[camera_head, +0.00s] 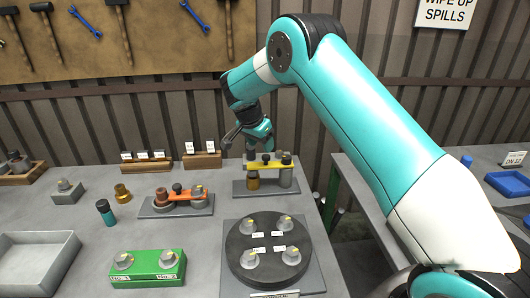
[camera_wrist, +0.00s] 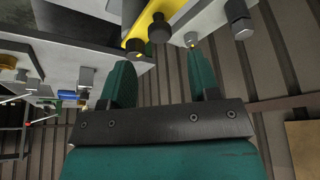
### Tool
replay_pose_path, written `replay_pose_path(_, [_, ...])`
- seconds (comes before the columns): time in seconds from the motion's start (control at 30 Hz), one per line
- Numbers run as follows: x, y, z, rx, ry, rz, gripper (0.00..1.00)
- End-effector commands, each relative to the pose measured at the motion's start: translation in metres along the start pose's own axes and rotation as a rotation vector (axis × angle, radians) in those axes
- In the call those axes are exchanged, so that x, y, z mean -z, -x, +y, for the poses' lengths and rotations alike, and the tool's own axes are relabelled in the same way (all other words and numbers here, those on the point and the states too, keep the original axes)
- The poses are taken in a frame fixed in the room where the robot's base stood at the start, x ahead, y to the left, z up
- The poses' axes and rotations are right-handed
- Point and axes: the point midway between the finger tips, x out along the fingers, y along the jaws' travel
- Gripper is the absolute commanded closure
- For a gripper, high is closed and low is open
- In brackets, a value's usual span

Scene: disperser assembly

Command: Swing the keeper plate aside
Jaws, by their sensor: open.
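A yellow plate (camera_head: 262,166) lies across the posts of a small grey stand (camera_head: 267,187) at the back right of the bench. A dark knob stands on it, and a brass-coloured post (camera_head: 253,180) is below its left end. In the wrist view the yellow plate (camera_wrist: 146,22) and a dark knob (camera_wrist: 159,30) show beyond the fingertips. My gripper (camera_head: 236,136) is above and left of the yellow plate; in the wrist view my gripper (camera_wrist: 160,58) is open and empty, apart from the plate. A similar orange plate (camera_head: 182,197) spans another stand to the left.
A round dark turntable (camera_head: 270,272) with several grey knobs stands in front of the yellow plate's stand. Small wooden card holders (camera_head: 202,160) stand behind, near the wall.

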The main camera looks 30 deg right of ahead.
Motion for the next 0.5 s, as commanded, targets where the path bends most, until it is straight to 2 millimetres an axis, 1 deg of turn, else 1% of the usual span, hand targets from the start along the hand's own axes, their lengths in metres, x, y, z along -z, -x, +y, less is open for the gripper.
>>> replay_pose_path(0.03, [0.001,-0.010,0.001,-0.005,0.000,-0.002,0.44])
replay_pose_path(0.1, [0.001,-0.024,0.001,-0.005,0.000,-0.002,0.44])
replay_pose_path(0.2, [0.001,-0.040,0.001,-0.003,0.000,-0.001,0.44])
replay_pose_path(0.33, [0.001,-0.054,0.000,-0.001,0.000,-0.001,0.44])
replay_pose_path(0.5, [0.000,-0.061,0.000,0.000,0.001,0.000,0.44])
